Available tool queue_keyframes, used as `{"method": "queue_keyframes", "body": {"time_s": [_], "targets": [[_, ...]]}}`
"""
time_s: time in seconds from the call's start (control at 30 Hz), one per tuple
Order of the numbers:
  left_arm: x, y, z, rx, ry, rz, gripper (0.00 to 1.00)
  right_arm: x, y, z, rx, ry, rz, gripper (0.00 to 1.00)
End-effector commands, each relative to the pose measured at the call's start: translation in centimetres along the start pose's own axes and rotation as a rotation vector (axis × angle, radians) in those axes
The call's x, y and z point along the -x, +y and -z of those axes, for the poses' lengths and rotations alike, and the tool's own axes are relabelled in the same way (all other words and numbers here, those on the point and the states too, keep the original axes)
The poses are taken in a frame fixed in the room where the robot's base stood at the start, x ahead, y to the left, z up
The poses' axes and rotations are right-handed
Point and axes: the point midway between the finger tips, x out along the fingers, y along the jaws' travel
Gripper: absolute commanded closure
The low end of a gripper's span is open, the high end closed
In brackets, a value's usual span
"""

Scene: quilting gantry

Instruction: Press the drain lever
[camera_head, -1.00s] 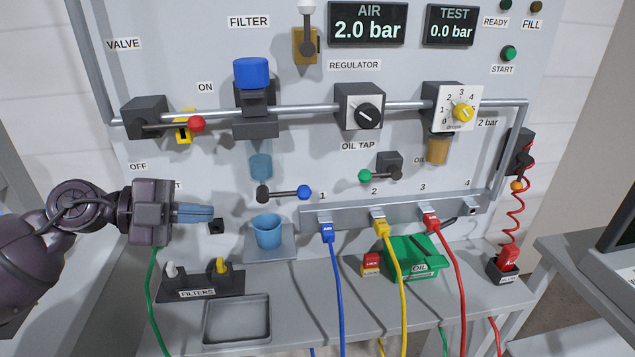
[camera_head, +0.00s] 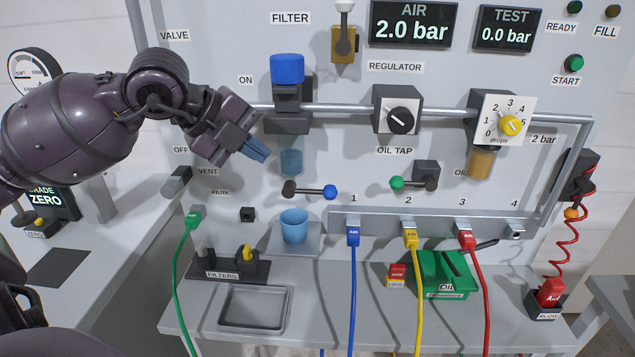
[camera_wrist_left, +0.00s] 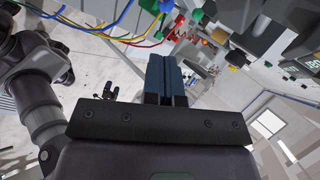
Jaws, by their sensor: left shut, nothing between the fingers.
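The drain lever (camera_head: 310,190) is a short dark arm with a blue ball knob at its right end, lying about level below the filter. The filter has a blue cap (camera_head: 287,69) and a clear blue bowl (camera_head: 291,162) above the lever. A blue cup (camera_head: 294,227) stands below it. My left gripper (camera_head: 258,153) is shut and empty, its blue fingers pointing down and right, just left of the bowl in the picture and above the lever. The fingers also show in the left wrist view (camera_wrist_left: 165,75). My right gripper is not in view.
A horizontal pipe (camera_head: 350,107) and the regulator (camera_head: 397,110) are to the right. The green-knobbed oil tap (camera_head: 415,183) is right of the lever. Blue, yellow and red hoses hang from the manifold (camera_head: 435,222). A grey tray (camera_head: 254,308) lies on the bench.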

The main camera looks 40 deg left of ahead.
Motion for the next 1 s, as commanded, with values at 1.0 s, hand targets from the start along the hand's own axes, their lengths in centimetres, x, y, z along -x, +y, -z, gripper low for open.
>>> {"method": "queue_keyframes", "body": {"time_s": [1.0], "targets": [[-10.5,0.1,0.1,0.0,0.004,0.0,1.0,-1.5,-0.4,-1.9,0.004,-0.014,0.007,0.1]]}}
